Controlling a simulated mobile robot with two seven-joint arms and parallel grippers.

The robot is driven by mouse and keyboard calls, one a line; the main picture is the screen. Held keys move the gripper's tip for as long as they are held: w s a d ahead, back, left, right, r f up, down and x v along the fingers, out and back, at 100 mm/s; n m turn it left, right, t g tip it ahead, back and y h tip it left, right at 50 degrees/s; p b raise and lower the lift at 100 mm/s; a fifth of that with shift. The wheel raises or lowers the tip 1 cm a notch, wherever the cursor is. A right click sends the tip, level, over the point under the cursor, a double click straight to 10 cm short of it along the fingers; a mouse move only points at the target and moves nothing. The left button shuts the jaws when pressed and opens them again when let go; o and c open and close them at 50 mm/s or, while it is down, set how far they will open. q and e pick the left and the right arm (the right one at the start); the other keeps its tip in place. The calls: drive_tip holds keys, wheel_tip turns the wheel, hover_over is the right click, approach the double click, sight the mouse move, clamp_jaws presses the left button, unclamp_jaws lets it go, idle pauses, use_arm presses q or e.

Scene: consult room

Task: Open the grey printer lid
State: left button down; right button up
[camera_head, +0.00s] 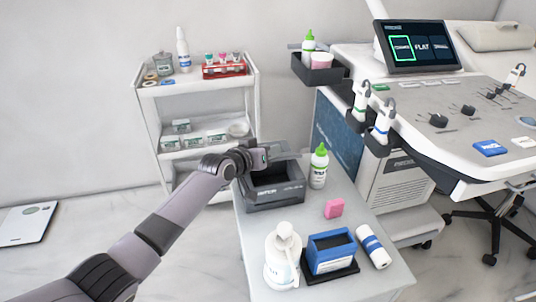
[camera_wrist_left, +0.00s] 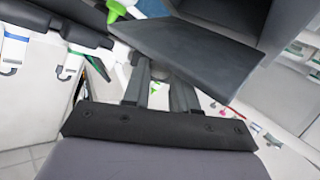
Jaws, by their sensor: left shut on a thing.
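The grey printer (camera_head: 277,196) sits on the white table with its dark inside showing from above. Its grey lid (camera_head: 286,154) stands raised at the back of the printer, partly hidden by my gripper. My left gripper (camera_head: 264,157) reaches in from the left and is shut on the lid at its raised part. In the left wrist view the lid (camera_wrist_left: 190,48) is a broad dark grey panel across the fingers (camera_wrist_left: 158,84), which hides their tips. My right gripper is not in view.
A green-capped bottle (camera_head: 319,167) stands close to the printer's right side. A white shelf cart (camera_head: 190,131) stands behind.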

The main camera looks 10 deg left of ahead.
use_arm(q)
drive_tip(key=shift+w+a+r, duration=0.15)
drive_tip(key=shift+w+r, duration=0.1)
drive_tip(key=shift+r, duration=0.15)
drive_tip(key=c, duration=0.9)
unclamp_jaws()
drive_tip(key=shift+f, duration=0.15)
drive_tip(key=shift+s, duration=0.2)
drive_tip(key=shift+s+a+r+p, duration=0.3)
drive_tip(key=shift+s+p, duration=0.1)
drive_tip(key=shift+s, duration=0.1)
drive_tip(key=shift+p+v, duration=0.75)
drive_tip(key=shift+v, duration=2.1)
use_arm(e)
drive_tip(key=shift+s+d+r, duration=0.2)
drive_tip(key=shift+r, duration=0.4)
